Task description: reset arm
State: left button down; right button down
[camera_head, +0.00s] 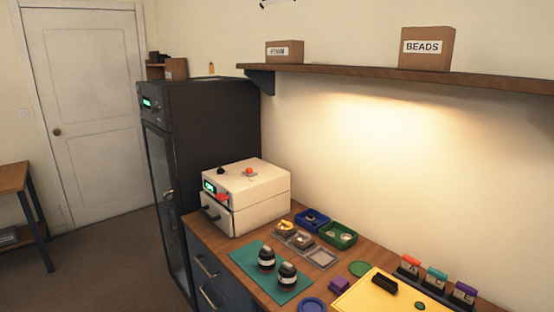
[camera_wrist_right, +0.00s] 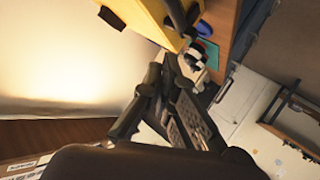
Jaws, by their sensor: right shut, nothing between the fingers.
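My right gripper (camera_wrist_right: 186,38) shows in the right wrist view, its dark linkages running up from the bottom middle. Its fingers are shut with nothing between them. It appears raised in the air, with the yellow mat (camera_wrist_right: 135,18) and the teal mat (camera_wrist_right: 212,52) beyond it. In the head view neither gripper can be made out over the workbench (camera_head: 222,248). A small dark piece is cut off at the top edge there, and I cannot tell what it is. My left gripper is not in view.
In the head view, two dark lens parts stand on the teal mat (camera_head: 243,262). A white box-shaped machine (camera_head: 258,205) and a black cabinet (camera_head: 215,115) stand behind. Blue (camera_head: 325,226) and green (camera_head: 352,239) trays lie nearby. A wall shelf (camera_head: 350,72) overhangs the bench.

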jog(key=s+f+m+g, duration=0.1)
jog(key=s+f+g, duration=0.5)
jog(key=s, duration=0.4)
jog(key=s+f+m+g, duration=0.1)
jog(key=s+f+g, duration=0.3)
jog(key=s+f, duration=0.45)
notch_tip(320, 180, down, 26)
jog(key=s+g+b, duration=0.1)
jog(key=s, duration=0.1)
jog(key=s+d+f, duration=0.1)
jog(key=s+f, duration=0.7)
jog(key=s+d+f+g, duration=0.1)
jog(key=s+d+f, duration=0.1)
jog(key=s+f, duration=0.6)
jog(key=shift+s+d+f+b, duration=0.3)
jog(key=shift+s+b, duration=0.05)
jog(key=shift+b, duration=0.05)
